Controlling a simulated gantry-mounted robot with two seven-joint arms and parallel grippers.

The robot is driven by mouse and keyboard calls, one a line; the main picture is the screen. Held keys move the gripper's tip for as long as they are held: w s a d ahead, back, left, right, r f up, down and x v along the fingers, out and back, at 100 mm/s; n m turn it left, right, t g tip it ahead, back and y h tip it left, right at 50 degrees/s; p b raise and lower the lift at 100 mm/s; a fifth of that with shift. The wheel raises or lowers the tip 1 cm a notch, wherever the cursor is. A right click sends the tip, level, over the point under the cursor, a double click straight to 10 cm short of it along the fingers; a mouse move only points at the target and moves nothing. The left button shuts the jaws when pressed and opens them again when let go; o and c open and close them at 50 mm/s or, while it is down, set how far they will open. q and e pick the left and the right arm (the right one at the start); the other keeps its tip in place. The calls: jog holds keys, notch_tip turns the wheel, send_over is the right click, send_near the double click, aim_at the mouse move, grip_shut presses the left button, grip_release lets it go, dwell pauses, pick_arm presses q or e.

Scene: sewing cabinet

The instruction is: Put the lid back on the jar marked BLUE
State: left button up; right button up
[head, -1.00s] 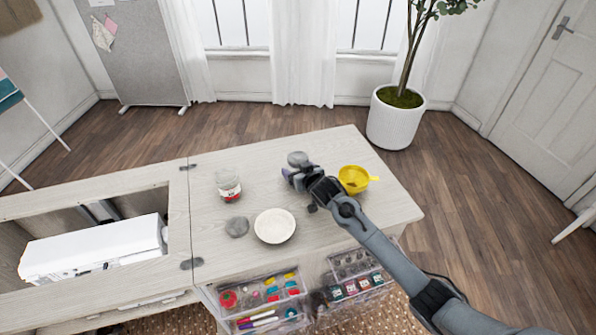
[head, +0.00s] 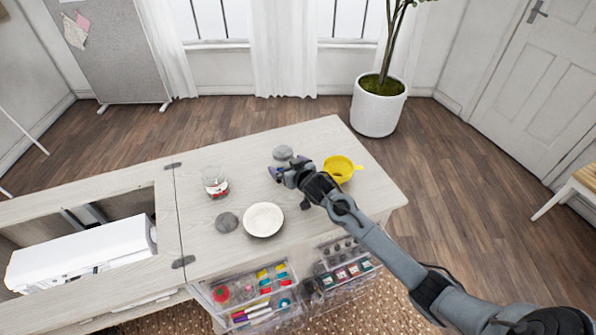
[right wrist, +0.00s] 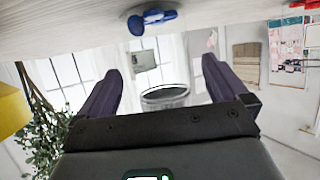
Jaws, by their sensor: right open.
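A clear jar (head: 215,183) with red contents and a small label stands at the back left of the tabletop. A grey disc-shaped lid (head: 227,222) lies flat in front of it. A second grey round top (head: 283,152) shows just beyond my right gripper (head: 277,172); what is below it is partly hidden. In the right wrist view a glass jar (right wrist: 165,97) appears upside down beyond my right gripper (right wrist: 161,68), with blue contents (right wrist: 152,20) against the tabletop and a pale label. The right fingers are open and empty. My left gripper is not in view.
A white plate (head: 263,220) lies right of the grey lid. A yellow bowl (head: 342,168) stands right of my right gripper, close to the arm. Clear drawers (head: 252,300) of sewing supplies are at the front. A white sewing machine (head: 80,255) sits in the left recess.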

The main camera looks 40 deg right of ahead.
jog(key=p+v, duration=0.2)
jog(key=v, duration=0.6)
jog(key=shift+s, duration=0.2)
